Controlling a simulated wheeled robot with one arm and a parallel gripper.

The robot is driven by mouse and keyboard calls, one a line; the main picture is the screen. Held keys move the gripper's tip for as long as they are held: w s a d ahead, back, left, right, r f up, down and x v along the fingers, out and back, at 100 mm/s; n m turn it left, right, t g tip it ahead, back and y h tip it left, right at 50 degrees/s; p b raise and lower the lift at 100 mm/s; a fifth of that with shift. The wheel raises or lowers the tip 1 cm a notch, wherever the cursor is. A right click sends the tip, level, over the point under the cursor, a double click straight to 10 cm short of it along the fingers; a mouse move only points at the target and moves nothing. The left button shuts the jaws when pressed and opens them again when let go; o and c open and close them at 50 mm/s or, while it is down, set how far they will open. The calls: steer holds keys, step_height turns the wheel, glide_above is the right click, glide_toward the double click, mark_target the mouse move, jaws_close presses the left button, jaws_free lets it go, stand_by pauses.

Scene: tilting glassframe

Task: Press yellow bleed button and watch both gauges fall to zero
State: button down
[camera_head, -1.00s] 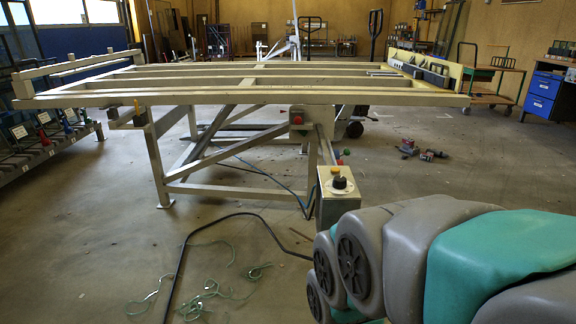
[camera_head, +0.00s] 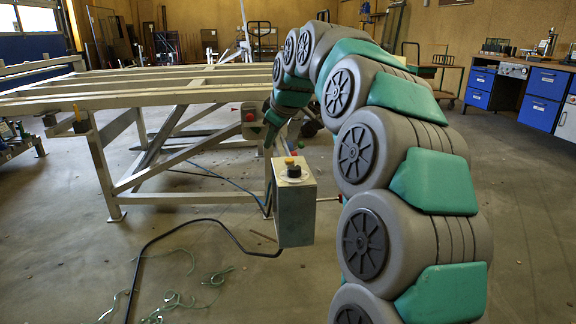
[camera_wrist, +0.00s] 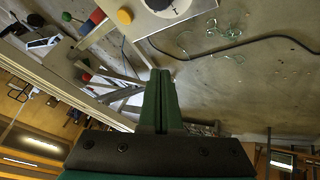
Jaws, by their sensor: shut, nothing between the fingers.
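A grey control box (camera_head: 295,212) stands beside the tilting frame (camera_head: 120,101). On its top are a yellow button (camera_head: 289,162) and a black knob. In the wrist view the yellow button (camera_wrist: 124,16) is at the top, left of the black knob on a pale panel (camera_wrist: 183,10). My gripper (camera_wrist: 160,73) is shut and empty, its green fingertips apart from the button and below it in the picture. I cannot make out either gauge.
A black cable (camera_head: 205,220) and tangled green string (camera_head: 175,303) lie on the floor left of the box. A red button box (camera_head: 252,117) is on the frame's corner. Blue drawer cabinets (camera_head: 548,84) stand at the back right.

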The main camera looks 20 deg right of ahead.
steer(key=w+d+r+t+h, duration=0.1)
steer(key=w+d+r, duration=0.2)
steer(key=w+d, duration=0.2)
steer(key=d, duration=0.3)
steer(key=shift+w+d+r+n+t+b, duration=0.15)
steer(key=shift+w+d+n+t+b, duration=0.1)
steer(key=shift+n+t+b, duration=0.15)
steer(key=b, duration=0.5)
glide_above(292, 161)
step_height(292, 161, down, 8)
steer(key=shift+r, duration=0.25)
steer(key=shift+f+b, duration=0.35)
steer(key=shift+f, duration=0.4)
steer(key=shift+f, duration=0.1)
stand_by(0.6)
steer(key=shift+f, duration=0.25)
